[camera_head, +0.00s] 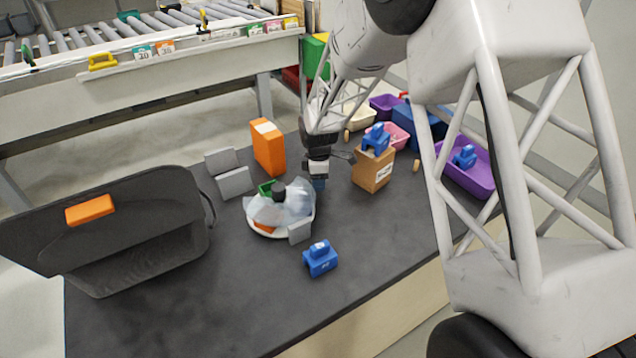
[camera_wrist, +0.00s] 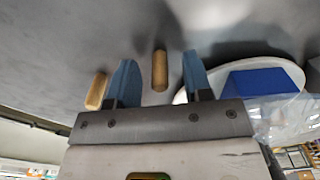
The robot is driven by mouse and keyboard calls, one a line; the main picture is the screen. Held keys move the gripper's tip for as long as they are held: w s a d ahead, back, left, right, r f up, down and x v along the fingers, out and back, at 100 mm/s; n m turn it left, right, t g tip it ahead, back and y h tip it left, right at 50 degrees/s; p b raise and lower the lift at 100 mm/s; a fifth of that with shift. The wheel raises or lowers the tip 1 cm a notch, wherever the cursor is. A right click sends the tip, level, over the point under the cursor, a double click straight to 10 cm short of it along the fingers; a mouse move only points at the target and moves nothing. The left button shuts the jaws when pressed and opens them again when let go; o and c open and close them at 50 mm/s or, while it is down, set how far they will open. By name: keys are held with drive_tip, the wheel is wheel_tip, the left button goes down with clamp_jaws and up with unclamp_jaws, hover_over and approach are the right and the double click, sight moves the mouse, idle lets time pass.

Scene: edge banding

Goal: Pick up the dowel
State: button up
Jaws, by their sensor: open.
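In the wrist view one tan wooden dowel (camera_wrist: 160,70) appears between the two blue fingers of my gripper (camera_wrist: 161,78), with a gap on both sides. A second dowel (camera_wrist: 97,91) lies outside the left finger. My gripper is open and nothing is held. In the head view my gripper (camera_head: 319,184) points down, low over the dark table, between the white plate and a cardboard box. Two small tan pieces that look like dowels show there, one (camera_head: 347,136) behind the gripper and one (camera_head: 416,165) right of the box. Any dowel under the gripper is hidden there.
The white plate (camera_head: 310,222) with clear wrap and blocks stands close left of my gripper. The cardboard box (camera_head: 372,173) with a blue block (camera_head: 376,138) on top stands close right. A blue block (camera_head: 320,259) lies in front. Purple bin (camera_head: 478,183) at right; dark bag (camera_head: 150,250) at left.

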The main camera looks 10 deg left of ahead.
idle(0.4)
clamp_jaws()
drive_tip(key=shift+r, duration=0.15)
drive_tip(key=shift+r, duration=1.45)
drive_tip(key=shift+s+d+r, duration=0.1)
drive_tip(key=shift+s+r, duration=0.1)
drive_tip(key=shift+r, duration=0.1)
drive_tip(key=s+d, duration=0.2)
drive_tip(key=s, duration=0.2)
drive_tip(key=s+d+r, duration=0.1)
drive_tip(key=s+d, duration=0.1)
drive_tip(key=s, duration=0.3)
drive_tip(key=s+d, duration=0.3)
drive_tip(key=s, duration=0.1)
drive_tip(key=shift+s+d+r, duration=0.1)
drive_tip(key=shift+s+r, duration=0.05)
drive_tip(key=shift+s, duration=0.25)
